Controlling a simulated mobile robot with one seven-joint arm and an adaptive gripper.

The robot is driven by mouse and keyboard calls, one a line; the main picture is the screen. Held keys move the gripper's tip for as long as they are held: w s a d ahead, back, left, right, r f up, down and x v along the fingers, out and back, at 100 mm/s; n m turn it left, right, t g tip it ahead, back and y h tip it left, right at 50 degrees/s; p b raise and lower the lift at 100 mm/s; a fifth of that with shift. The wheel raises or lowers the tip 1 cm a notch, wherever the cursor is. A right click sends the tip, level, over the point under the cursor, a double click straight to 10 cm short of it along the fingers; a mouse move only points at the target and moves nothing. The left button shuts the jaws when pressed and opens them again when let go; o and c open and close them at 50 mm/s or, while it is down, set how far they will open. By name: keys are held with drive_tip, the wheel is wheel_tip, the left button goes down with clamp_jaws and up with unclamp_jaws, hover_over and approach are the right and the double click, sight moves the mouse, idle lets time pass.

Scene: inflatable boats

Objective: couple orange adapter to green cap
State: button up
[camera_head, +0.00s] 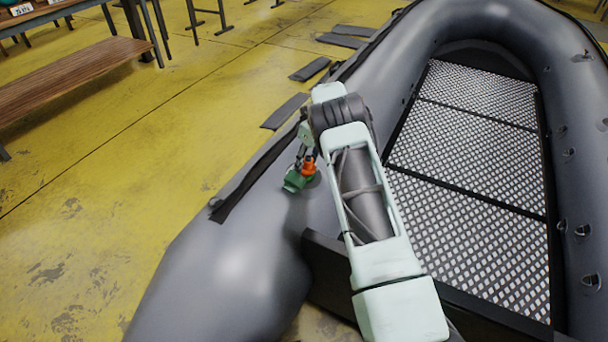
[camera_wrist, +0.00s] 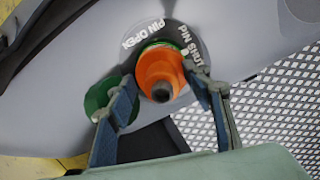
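The orange adapter (camera_wrist: 160,72) is a stepped round piece with a dark nozzle pointing toward the wrist camera. It also shows in the head view (camera_head: 309,168). My gripper (camera_wrist: 161,77) has one finger at each side of the adapter and appears shut on it. A green rim shows behind the adapter, over a round valve label; whether the adapter is seated there cannot be told. The green cap (camera_wrist: 101,98) lies to the left of the adapter, partly behind the left finger. Green also shows beside the adapter in the head view (camera_head: 295,181).
The grey inflatable boat tube (camera_head: 235,245) lies under my gripper. The valve label (camera_wrist: 143,32) has white lettering including "PIN OPEN". A white perforated floor (camera_head: 470,190) lies to the right inside the boat. A wooden bench (camera_head: 70,80) stands on the yellow floor at left.

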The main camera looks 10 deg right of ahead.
sight(313, 170)
wheel_tip(313, 170, up, 12)
drive_tip(key=s+d, duration=0.1)
drive_tip(key=d, duration=0.1)
drive_tip(key=shift+s, duration=0.2)
idle(0.7)
